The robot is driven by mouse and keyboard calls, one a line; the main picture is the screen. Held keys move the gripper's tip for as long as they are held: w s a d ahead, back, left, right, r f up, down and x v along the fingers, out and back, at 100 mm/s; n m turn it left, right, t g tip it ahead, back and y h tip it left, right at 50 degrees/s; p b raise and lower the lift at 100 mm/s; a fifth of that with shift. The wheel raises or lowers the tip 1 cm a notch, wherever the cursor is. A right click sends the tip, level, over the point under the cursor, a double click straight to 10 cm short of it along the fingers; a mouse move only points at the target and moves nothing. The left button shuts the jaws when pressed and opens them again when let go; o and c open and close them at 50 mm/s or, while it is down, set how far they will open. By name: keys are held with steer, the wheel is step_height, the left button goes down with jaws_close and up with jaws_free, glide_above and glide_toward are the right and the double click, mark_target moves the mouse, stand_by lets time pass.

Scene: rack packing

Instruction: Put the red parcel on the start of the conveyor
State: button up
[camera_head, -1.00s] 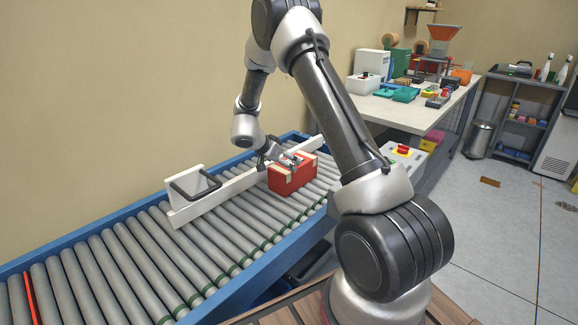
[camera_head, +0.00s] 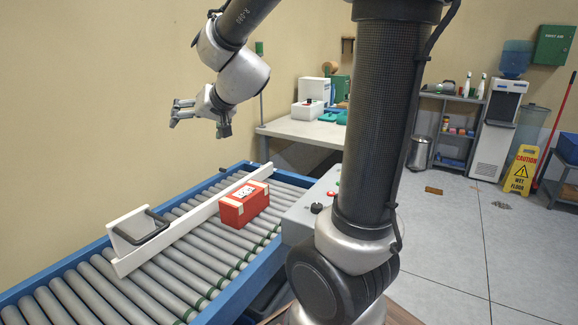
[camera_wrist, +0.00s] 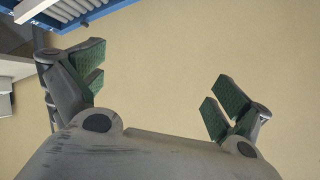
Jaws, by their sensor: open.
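The red parcel (camera_head: 244,207), with pale tape at its edges and a white label on top, sits upright on the rollers of the conveyor (camera_head: 254,292). It stands close to the white guide rail (camera_head: 165,238). My gripper (camera_head: 198,122) is raised well above the conveyor, up and to the left of the parcel, apart from it. In the wrist view my gripper (camera_wrist: 158,85) has its green-padded fingers spread wide with nothing between them. That view shows mostly wall, and the parcel is not in it.
A black handle (camera_head: 150,226) and white plate are on the guide rail's near end. A grey control box (camera_head: 306,215) with buttons stands beside the conveyor on the right. A worktable (camera_head: 300,131) with items is behind.

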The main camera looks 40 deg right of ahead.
steer(key=s+d+f+n+g+h, duration=0.1)
steer(key=s+d+g, duration=0.2)
steer(key=s, duration=1.1)
steer(key=s+d+f+n+g+h, duration=0.1)
steer(key=s+d+f+n+g, duration=0.1)
steer(key=s, duration=1.3)
steer(key=shift+d+f+g, duration=0.3)
steer(key=shift+d+g, duration=0.5)
steer(key=shift+d, duration=0.45)
steer(key=shift+c, duration=0.2)
